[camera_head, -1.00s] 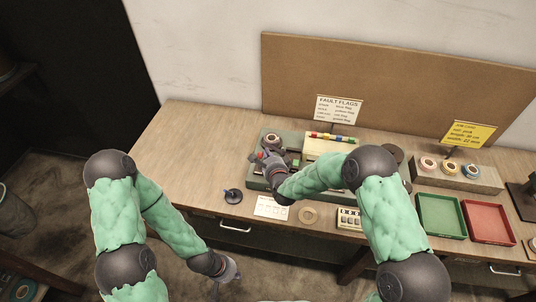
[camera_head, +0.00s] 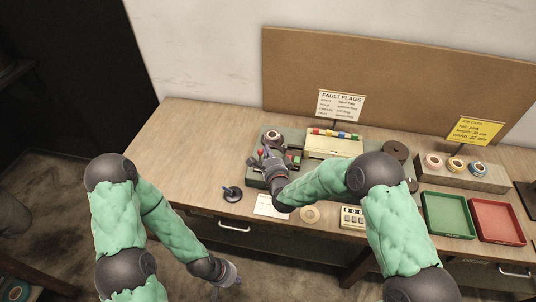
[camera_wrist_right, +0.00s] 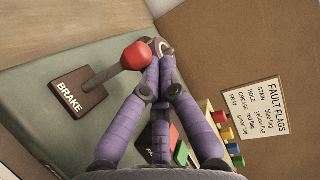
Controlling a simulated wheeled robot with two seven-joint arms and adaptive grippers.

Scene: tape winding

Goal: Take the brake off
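The brake is a lever with a round red knob (camera_wrist_right: 136,56) on a dark base plate lettered BRAKE (camera_wrist_right: 78,92), seen at the left in the right wrist view. Its rod leans from the plate up toward my fingers. My right gripper (camera_wrist_right: 154,62) has its purple fingertips drawn together just right of the knob; I cannot tell whether they touch it. In the head view my right gripper (camera_head: 266,154) is over the left part of the green machine (camera_head: 254,180), partly hiding it. My left gripper (camera_head: 229,273) hangs low in front of the bench, its fingers too small to read.
A fault flags card (camera_head: 341,105) stands behind a cream box (camera_head: 333,146) with coloured flags. A dark spindle stand (camera_head: 232,194) is left of the machine. Green (camera_head: 447,215) and red (camera_head: 497,221) trays lie right. The bench's left end is clear.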

